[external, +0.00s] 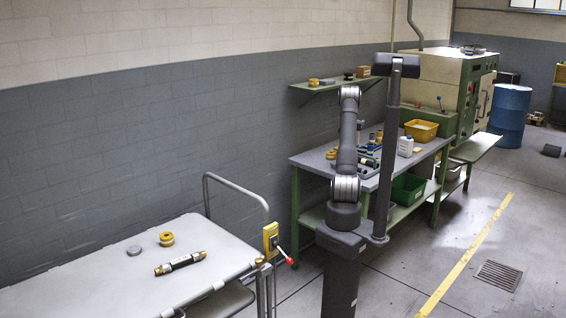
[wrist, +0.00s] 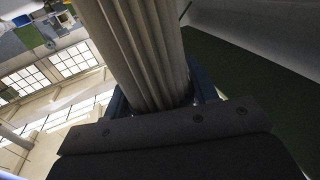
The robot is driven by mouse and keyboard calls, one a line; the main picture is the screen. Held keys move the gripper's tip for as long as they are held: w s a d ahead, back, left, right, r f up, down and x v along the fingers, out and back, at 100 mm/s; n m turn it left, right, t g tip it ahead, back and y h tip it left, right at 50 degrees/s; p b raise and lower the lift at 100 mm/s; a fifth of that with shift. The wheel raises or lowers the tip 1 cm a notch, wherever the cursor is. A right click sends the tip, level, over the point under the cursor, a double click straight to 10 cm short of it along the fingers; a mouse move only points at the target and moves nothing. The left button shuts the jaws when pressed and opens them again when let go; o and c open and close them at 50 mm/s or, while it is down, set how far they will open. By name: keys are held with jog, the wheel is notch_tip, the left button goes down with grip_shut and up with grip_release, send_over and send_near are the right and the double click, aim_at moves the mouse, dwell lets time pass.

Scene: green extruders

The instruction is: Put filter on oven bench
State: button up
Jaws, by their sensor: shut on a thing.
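A grey ribbed cylinder, which looks like the filter (wrist: 140,45), fills the upper middle of the wrist view. My gripper (wrist: 162,98) is shut on it, with a dark blue finger on each side. In the external view my arm reaches over the workbench side, and I cannot make out the gripper or the filter there. A cream and green oven-like cabinet (external: 440,82) stands at the back. A light green bench (external: 478,147) extends at its front. I cannot tell how far the filter is from any surface.
A workbench (external: 312,161) holds a yellow bin (external: 421,130), a white bottle (external: 405,146) and small parts. A wall shelf (external: 330,87) is above it. A cart (external: 95,285) with parts is at left. A blue barrel (external: 509,115) stands at right. The floor by the yellow line is clear.

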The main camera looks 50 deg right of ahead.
jog(key=s+d+r+m+g, duration=0.1)
jog(key=s+d+m+g, duration=0.15)
jog(key=s+d, duration=0.9)
jog(key=s+d+r+m+g, duration=0.1)
jog(key=s+d+g, duration=0.2)
jog(key=s+d, duration=0.8)
jog(key=w+f, duration=0.8)
jog(key=f, duration=0.2)
jog(key=shift+w+a+f+h, duration=0.15)
jog(key=shift+a+f+h, duration=0.2)
jog(key=shift+h, duration=0.05)
jog(key=shift+f, duration=0.1)
jog(key=o, duration=1.5)
